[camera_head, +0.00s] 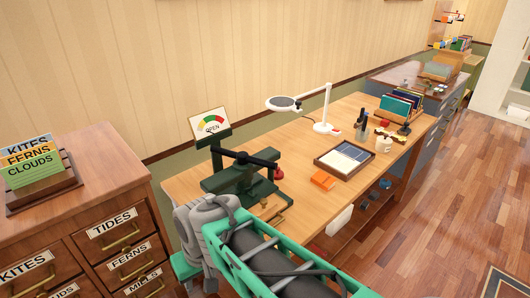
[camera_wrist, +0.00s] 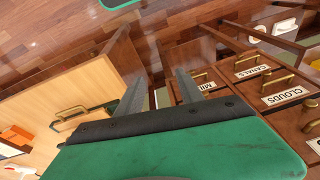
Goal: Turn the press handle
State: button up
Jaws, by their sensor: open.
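The press (camera_head: 240,180) is dark green and stands on the near left part of the wooden desk in the head view. Its black handle bar (camera_head: 250,158) lies across the top, roughly level, with a red knob (camera_head: 278,174) near its right end. A dial card (camera_head: 210,125) reading OPEN stands behind it. My gripper (camera_wrist: 160,85) shows two grey fingers spread apart in the wrist view, with nothing between them. I cannot make out its fingertips in the head view, where my green arm is in front of the desk. The press does not show in the wrist view.
A wooden drawer cabinet (camera_head: 110,180) stands left of the desk; labelled drawers (camera_wrist: 255,75) also show in the wrist view. On the desk are an orange box (camera_head: 322,181), a paper tray (camera_head: 345,157) and a white lamp (camera_head: 325,127).

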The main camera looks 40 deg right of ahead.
jog(key=w+d+m+t+y, duration=0.2)
jog(key=w+d+m, duration=0.3)
jog(key=w, duration=0.4)
jog(key=m+t, duration=0.7)
jog(key=m, duration=0.5)
send_near(271, 166)
jog(key=w+a+f, duration=0.8)
jog(key=a, duration=0.3)
jog(key=s+d+r+m+t, duration=0.1)
jog(key=d, duration=0.2)
jog(key=s+d+r+m+t, duration=0.1)
jog(key=s+d+m, duration=0.1)
jog(key=d, duration=0.1)
jog(key=s+d+r+m+t+h, duration=0.1)
jog(key=d+m+t, duration=0.1)
jog(key=d, duration=0.1)
jog(key=shift+s+d+r, duration=0.25)
jog(key=shift+r, duration=0.15)
jog(key=shift+w+d, duration=0.1)
jog(key=shift+w, duration=0.1)
jog(key=p+x, duration=0.1)
jog(key=x, duration=0.6)
jog(key=shift+w, duration=0.15)
jog(key=shift+c, duration=0.4)
grip_shut()
